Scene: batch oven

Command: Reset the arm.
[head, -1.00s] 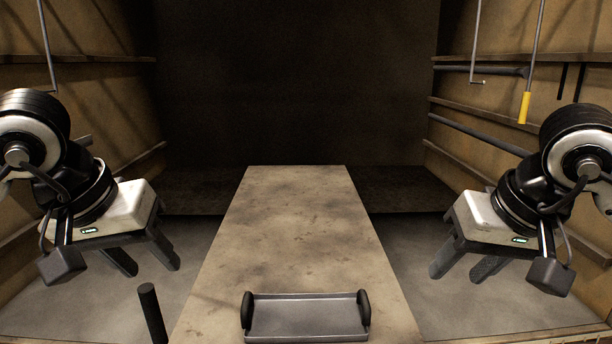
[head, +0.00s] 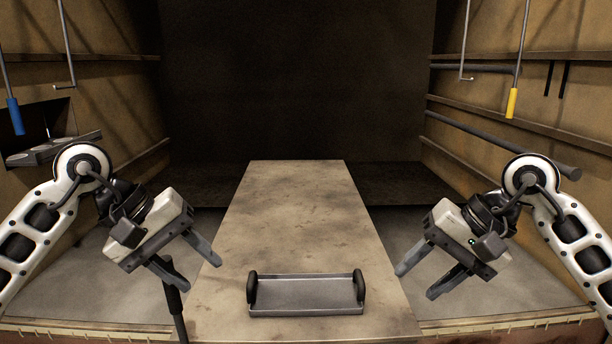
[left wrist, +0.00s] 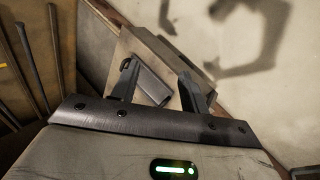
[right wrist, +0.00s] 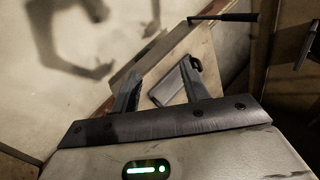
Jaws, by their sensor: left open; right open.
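My left gripper (head: 190,268) is open and empty, above the floor to the left of the long table (head: 300,215). My right gripper (head: 420,280) is open and empty on the table's right side. Both point down and inward. A grey tray (head: 305,293) with two black end handles lies flat on the near end of the table, between the grippers and apart from both. The tray also shows beyond the fingers in the left wrist view (left wrist: 150,85) and in the right wrist view (right wrist: 168,85).
A black-handled rod (head: 174,300) stands near my left gripper. Hooked rods with a blue handle (head: 15,115) and a yellow handle (head: 512,103) hang at the sides. Wooden walls with rails flank the space. The tabletop beyond the tray is clear.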

